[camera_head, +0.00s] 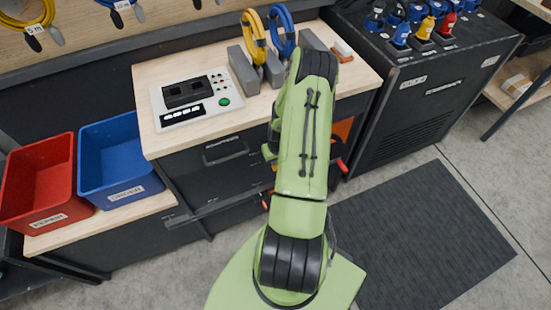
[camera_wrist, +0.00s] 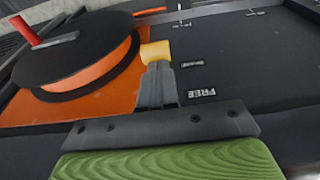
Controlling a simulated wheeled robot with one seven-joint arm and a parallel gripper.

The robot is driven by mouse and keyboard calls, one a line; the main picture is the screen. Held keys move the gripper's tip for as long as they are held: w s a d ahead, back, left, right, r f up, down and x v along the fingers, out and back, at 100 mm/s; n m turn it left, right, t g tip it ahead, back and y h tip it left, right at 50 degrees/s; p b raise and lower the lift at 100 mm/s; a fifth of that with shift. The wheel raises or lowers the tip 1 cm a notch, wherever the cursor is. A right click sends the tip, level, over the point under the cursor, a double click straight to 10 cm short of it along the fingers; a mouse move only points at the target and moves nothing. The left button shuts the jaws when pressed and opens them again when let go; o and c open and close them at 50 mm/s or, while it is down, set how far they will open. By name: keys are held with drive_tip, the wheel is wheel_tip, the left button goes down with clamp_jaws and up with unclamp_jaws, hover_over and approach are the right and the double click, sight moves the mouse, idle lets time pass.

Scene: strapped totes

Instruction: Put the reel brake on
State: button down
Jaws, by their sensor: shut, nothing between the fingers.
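In the wrist view a black reel (camera_wrist: 75,55) with orange line wound between its flanges stands on an orange plate (camera_wrist: 40,108). A red crank handle (camera_wrist: 28,32) sticks out from it at the upper left. A yellow knob (camera_wrist: 155,51) is at the right edge of the reel. My gripper (camera_wrist: 158,68) is shut and empty, its fingertips right at the yellow knob; whether they touch it I cannot tell. A label reading FREE (camera_wrist: 201,92) lies right of the fingers, with a second, unreadable label (camera_wrist: 193,63) beyond it. In the head view my arm hides most of the reel.
The bench (camera_head: 155,143) carries a control panel (camera_head: 190,98), and yellow (camera_head: 253,38) and blue (camera_head: 283,33) cable coils in grey holders. Red (camera_head: 40,182) and blue (camera_head: 118,160) bins stand left. A black cabinet (camera_head: 420,100) stands right. A dark mat (camera_head: 420,235) covers the floor.

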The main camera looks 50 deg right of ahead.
drive_tip(key=shift+s+a+f+t+b, duration=0.15)
drive_tip(key=shift+f+t+b, duration=0.15)
drive_tip(key=shift+t+b, duration=0.1)
drive_tip(key=shift+s+f+h+b, duration=0.15)
drive_tip(key=shift+f+h+b, duration=0.2)
drive_tip(key=shift+b, duration=0.2)
drive_tip(key=shift+s+a+f+b, duration=0.2)
drive_tip(key=shift+s+f+b, duration=0.1)
drive_tip(key=shift+f+b, duration=0.55)
drive_tip(key=shift+s+a+f+b, duration=0.2)
drive_tip(key=shift+f+b, duration=0.45)
drive_tip(key=shift+b, duration=0.45)
drive_tip(key=shift+s+a+f+b, duration=0.15)
drive_tip(key=shift+s+f+b, duration=0.2)
drive_tip(key=shift+f+b, duration=0.5)
drive_tip(key=shift+r, duration=0.1)
